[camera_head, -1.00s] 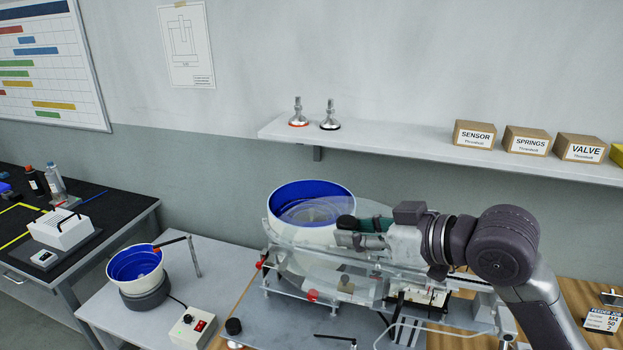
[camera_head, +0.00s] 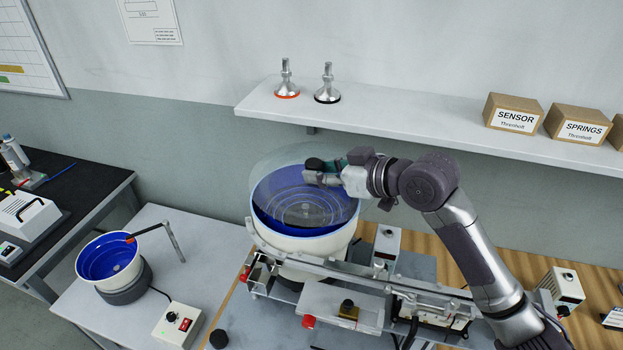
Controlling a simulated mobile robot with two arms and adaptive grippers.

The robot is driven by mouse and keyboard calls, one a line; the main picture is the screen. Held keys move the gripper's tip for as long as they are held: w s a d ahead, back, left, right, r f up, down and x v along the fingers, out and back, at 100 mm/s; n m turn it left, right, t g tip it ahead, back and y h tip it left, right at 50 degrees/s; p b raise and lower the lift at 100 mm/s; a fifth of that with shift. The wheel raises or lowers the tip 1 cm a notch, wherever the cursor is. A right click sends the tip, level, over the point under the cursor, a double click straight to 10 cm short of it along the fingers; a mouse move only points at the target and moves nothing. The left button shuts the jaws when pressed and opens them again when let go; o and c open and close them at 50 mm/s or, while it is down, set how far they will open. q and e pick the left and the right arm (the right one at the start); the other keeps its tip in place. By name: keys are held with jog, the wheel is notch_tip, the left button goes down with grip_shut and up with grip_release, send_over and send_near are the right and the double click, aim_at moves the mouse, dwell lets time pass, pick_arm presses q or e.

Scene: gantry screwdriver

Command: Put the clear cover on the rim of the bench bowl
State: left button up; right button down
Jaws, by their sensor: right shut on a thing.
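The large white bowl with a blue inside (camera_head: 285,245) stands on the bench in the middle of the head view. The clear cover (camera_head: 280,158) is a see-through disc over it, and its far edge shows above the bowl's back rim. I cannot tell whether its near edge touches the rim. My right gripper (camera_head: 316,177) is shut on the cover near its black knob (camera_head: 315,163), at the bowl's back right. The fingertips are partly hidden against the knob. My left gripper is not in view.
A smaller blue-lined bowl (camera_head: 108,258) with a bent rod beside it stands on the left table. A rail (camera_head: 400,284) runs right from the large bowl. A wall shelf (camera_head: 400,129) behind holds two metal feet and boxes.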

aim_at(312, 169)
jog(key=w, duration=0.1)
jog(key=w+a+f, duration=0.1)
jog(key=w+f, duration=0.1)
jog(key=shift+w+a+p, duration=0.2)
jog(key=shift+a+p, duration=0.15)
jog(key=shift+a, duration=0.05)
notch_tip(312, 169, down, 4)
jog(key=shift+f+p, duration=0.1)
jog(key=shift+p, duration=0.6)
jog(key=shift+f+b, duration=0.35)
jog(key=shift+f, duration=0.25)
jog(key=c, duration=0.8)
grip_release()
